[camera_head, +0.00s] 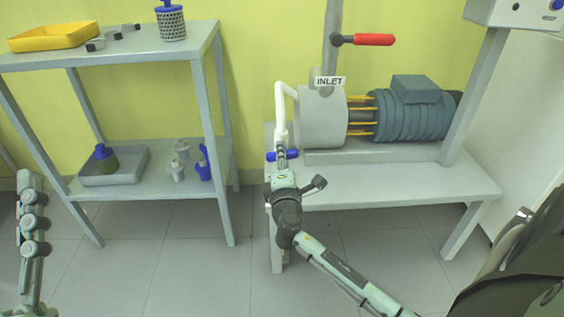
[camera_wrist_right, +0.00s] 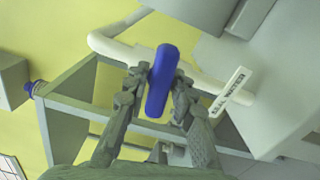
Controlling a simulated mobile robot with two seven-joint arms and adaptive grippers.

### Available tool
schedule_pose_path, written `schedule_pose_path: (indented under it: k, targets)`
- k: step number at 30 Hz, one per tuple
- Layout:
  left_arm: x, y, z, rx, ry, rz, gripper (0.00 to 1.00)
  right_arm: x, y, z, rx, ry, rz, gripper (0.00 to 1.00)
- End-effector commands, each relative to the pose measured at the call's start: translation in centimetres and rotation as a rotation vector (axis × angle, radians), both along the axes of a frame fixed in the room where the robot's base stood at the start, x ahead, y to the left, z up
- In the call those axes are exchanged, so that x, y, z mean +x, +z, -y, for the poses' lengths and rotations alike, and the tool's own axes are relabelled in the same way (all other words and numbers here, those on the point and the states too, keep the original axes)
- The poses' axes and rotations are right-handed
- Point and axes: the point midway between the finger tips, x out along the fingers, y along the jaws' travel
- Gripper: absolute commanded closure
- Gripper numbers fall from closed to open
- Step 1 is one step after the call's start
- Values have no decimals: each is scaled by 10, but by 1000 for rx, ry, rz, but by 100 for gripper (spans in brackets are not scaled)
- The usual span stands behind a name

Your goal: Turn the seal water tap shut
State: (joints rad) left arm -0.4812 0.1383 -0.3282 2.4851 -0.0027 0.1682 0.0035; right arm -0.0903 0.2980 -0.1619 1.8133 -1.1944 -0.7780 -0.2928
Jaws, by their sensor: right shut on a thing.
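The seal water tap has a blue handle (camera_head: 272,156) on a white pipe (camera_head: 281,112) beside the pump's left end. In the head view the handle lies level, across the upright pipe. In the right wrist view the blue handle (camera_wrist_right: 160,80) crosses the white pipe (camera_wrist_right: 118,48). My right gripper (camera_head: 283,162) is at the handle. The wrist view shows its two fingers (camera_wrist_right: 158,92) on either side of the handle, shut on it. The fingers hide part of the tap body. Only links of my left arm show at the left edge; its gripper is out of view.
The grey pump (camera_head: 322,118) and motor (camera_head: 410,115) sit on a grey bench (camera_head: 400,182). A red-handled inlet lever (camera_head: 374,40) is above. A shelf (camera_head: 150,45) with a yellow tray (camera_head: 52,37) stands left. A white tag (camera_wrist_right: 231,90) hangs near the tap.

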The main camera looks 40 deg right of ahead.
Motion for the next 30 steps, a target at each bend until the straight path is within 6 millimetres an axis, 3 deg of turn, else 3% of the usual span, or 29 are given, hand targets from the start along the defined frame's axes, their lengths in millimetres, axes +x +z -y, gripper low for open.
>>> schedule_pose_path:
  k: [10, 27, 28, 30]
  targets:
    - [-18, 21, -12, -64, 18, 201, 58, 0, -2, -1, 125, 2, 74, 100]
    - [-22, 26, -15, -76, 21, 238, 58, 0, -1, -1, 149, 2, 88, 100]
    - [-22, 26, -15, -76, 21, 237, 58, 0, -1, -1, 149, 2, 88, 72]
    - [-22, 26, -15, -76, 21, 237, 58, 0, -1, -1, 148, 2, 87, 63]
